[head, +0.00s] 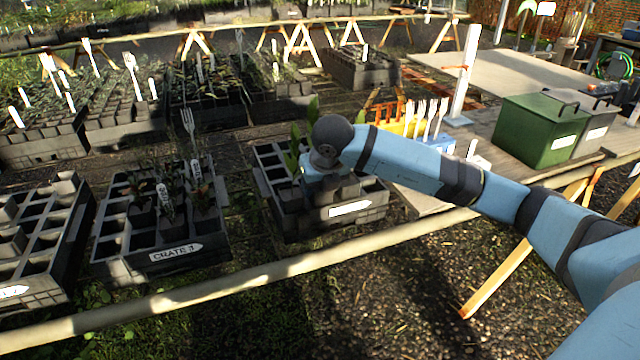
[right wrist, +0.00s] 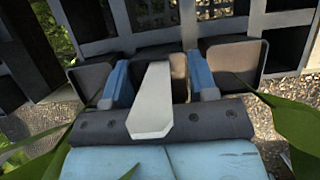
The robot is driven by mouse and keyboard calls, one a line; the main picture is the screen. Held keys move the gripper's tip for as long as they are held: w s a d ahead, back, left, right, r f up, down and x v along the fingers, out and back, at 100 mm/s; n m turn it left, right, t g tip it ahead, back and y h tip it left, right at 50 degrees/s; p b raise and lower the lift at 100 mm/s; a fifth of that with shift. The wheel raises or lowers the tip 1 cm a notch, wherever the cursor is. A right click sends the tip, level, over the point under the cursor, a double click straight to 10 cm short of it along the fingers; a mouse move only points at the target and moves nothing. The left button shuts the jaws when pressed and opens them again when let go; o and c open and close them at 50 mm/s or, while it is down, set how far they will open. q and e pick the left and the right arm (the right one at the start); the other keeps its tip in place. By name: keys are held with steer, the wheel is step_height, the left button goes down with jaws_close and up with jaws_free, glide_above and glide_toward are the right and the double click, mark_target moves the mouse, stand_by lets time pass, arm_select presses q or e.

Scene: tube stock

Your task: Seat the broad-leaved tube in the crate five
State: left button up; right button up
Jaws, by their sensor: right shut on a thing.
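My right gripper (right wrist: 158,88) is shut, with a white tag (right wrist: 150,100) between its blue fingers. Broad green leaves (right wrist: 298,122) spread at both sides in the right wrist view. In the head view the broad-leaved plant (head: 292,155) rises beside my right wrist, over a dark crate (head: 285,225) with a white label. The tube body is mostly hidden by the tag and gripper, so its depth in the crate cannot be told. That crate's label (head: 350,209) is too small to read. My left gripper is out of view.
A crate (head: 135,268) holding tagged plants stands left of it, and another crate (head: 40,297) lies further left. A green box (head: 535,130) and yellow holder with white tags (head: 400,118) stand right.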

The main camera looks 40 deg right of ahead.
steer(key=shift+f, duration=0.1)
steer(key=shift+f, duration=0.15)
steer(key=o, duration=1.3)
steer(key=shift+o, duration=0.3)
